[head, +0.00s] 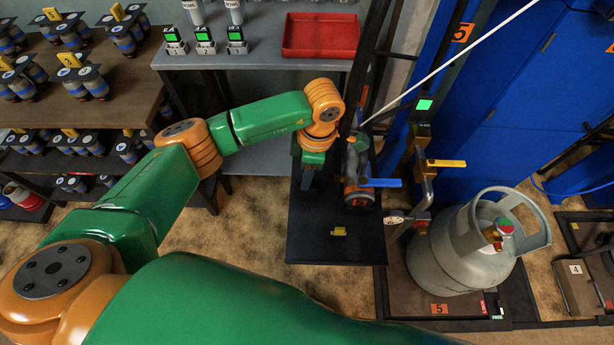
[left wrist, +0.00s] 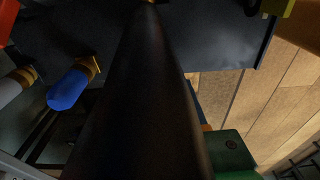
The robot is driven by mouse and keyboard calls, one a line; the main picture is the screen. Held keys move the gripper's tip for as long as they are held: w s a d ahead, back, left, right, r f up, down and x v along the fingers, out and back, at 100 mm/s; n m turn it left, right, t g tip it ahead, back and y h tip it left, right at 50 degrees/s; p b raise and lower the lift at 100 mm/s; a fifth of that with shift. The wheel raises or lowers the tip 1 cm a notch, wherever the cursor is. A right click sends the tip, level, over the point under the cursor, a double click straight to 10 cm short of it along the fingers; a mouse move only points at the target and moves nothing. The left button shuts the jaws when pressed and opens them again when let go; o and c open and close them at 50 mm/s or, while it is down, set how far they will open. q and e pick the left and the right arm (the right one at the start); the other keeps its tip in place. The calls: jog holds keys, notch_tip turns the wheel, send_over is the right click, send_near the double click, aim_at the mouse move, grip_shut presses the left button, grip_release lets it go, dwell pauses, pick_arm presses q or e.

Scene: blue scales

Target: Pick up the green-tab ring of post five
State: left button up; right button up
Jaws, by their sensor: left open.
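Post five has a brown platform (head: 400,290) with an orange "5" label (head: 439,309). A grey gas cylinder (head: 450,250) stands upright on it, with a small green and red piece (head: 505,227) at its valve. I cannot make out a separate green-tab ring. My left gripper (head: 308,180) points down over a dark shelf (head: 325,250), left of the cylinder and apart from it. Its fingertips are hard to see; it is open, and I see nothing held. In the left wrist view a long dark shape hides the middle. My right gripper is not in view.
A hose fitting with a blue lever (head: 382,183) is close to the right of my left gripper. A pipe with a yellow lever (head: 446,163) stands beside the cylinder. A small yellow piece (head: 339,231) lies on the dark shelf. A red tray (head: 320,36) is on the back bench.

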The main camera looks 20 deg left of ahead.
pick_arm(q)
jog(key=shift+w+a+f, duration=0.1)
jog(key=shift+f, duration=0.6)
grip_shut()
